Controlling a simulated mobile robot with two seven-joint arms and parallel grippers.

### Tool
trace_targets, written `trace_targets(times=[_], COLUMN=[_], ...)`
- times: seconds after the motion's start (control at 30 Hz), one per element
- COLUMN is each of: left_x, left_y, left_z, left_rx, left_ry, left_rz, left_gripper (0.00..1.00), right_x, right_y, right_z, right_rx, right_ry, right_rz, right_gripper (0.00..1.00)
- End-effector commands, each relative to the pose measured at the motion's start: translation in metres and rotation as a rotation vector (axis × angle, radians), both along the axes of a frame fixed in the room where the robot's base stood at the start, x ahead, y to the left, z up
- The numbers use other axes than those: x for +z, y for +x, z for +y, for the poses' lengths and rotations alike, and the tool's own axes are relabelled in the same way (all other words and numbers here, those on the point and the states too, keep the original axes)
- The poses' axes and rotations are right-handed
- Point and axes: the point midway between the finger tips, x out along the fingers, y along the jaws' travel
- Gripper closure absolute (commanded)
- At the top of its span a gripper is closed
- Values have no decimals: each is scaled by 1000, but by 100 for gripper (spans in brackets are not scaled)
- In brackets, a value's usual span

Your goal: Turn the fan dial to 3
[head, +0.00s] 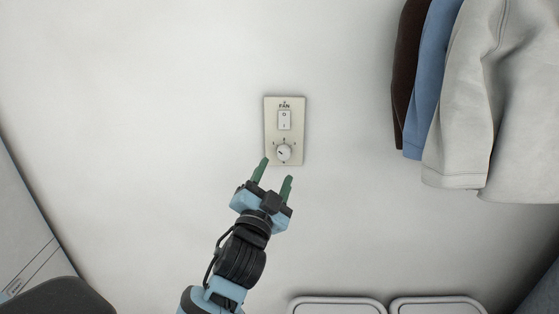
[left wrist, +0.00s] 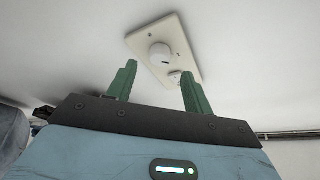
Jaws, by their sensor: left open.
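The fan dial (head: 284,152) is a round white knob low on a beige wall plate (head: 270,130) marked FAN, with small marks around it. A white rocker switch (head: 284,120) sits above the dial. In the head view, the dial's dark pointer line seems to point to the upper left; the numbers are too small to read. My left gripper (head: 273,177) is open, its green fingers just below the dial and apart from it. In the left wrist view the dial (left wrist: 159,54) shows beyond and between the open fingers (left wrist: 157,85), with nothing between them. My right gripper is not in view.
Brown, blue and pale grey garments (head: 465,110) hang at the upper right. Two light lids or panels (head: 337,305) show at the bottom edge. The white wall around the plate is bare.

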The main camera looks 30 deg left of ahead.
Motion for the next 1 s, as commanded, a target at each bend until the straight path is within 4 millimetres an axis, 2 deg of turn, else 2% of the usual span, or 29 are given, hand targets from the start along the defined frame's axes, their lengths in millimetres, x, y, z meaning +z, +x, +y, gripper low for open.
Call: trace_targets(times=[0.07, 0.3, 0.7, 0.77, 1.0], left_x=[8, 14, 15, 15, 15], left_y=[12, 39, 47, 47, 47], left_z=[2, 7, 9, 9, 9], left_rx=[1, -1, -2, -2, -2], left_ry=[2, -1, -1, -1, -1], left_rz=[-7, -2, 0, 0, 0], left_gripper=[49, 49, 49, 54, 86], right_x=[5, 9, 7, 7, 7], right_y=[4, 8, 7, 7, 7], right_z=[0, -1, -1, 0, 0], right_rx=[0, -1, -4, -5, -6], right_ry=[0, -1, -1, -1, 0], right_rz=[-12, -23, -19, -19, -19], right_gripper=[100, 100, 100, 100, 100])
